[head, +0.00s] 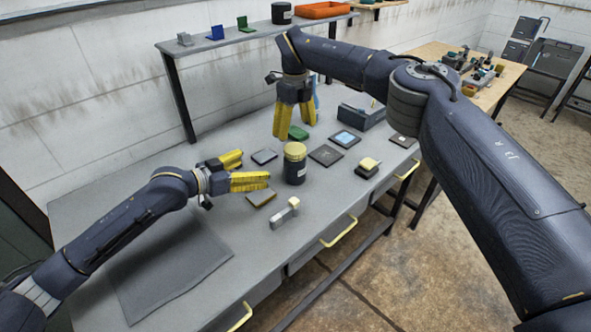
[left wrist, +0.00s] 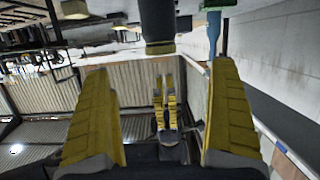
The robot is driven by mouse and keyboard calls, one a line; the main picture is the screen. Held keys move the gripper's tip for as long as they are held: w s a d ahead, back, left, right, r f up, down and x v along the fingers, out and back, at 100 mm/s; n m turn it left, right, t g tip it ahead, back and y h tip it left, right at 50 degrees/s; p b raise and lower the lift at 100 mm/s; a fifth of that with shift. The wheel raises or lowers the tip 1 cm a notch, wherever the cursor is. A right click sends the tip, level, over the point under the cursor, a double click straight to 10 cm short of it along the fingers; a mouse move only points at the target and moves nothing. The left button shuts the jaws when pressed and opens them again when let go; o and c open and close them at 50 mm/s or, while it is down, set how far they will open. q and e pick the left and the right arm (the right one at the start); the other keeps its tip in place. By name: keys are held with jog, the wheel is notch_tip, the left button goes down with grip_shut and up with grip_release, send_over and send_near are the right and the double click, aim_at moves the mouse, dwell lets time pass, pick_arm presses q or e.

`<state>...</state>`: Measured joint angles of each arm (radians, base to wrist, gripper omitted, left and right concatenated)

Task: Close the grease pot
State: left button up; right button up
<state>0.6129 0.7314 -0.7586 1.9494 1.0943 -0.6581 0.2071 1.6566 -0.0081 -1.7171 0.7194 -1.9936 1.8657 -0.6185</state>
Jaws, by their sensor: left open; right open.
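The grease pot (head: 293,173) is a dark jar with a pale label, upright on the grey bench. A yellow lid (head: 295,149) sits on its top; I cannot tell how tightly. In the left wrist view, which is upside down, the pot (left wrist: 157,22) hangs in from the top edge, with its lid (left wrist: 160,47) below. My left gripper (head: 256,167) is open and empty, level, left of the pot, its fingers pointing at it. My right gripper (head: 294,130) is open, fingers down, above and just behind the pot. It also shows in the left wrist view (left wrist: 165,84).
Flat dark pieces (head: 326,155) and a yellow-topped block (head: 368,167) lie right of the pot. A yellowish pad (head: 261,198) and a grey metal part (head: 285,213) lie in front. The front-left mat (head: 170,270) is bare.

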aim_at(295, 157)
pick_arm(q)
jog(key=shift+d, duration=0.1)
dwell(0.3)
jog(key=x, duration=1.7)
jog(key=shift+d, duration=0.15)
jog(key=shift+f, duration=0.1)
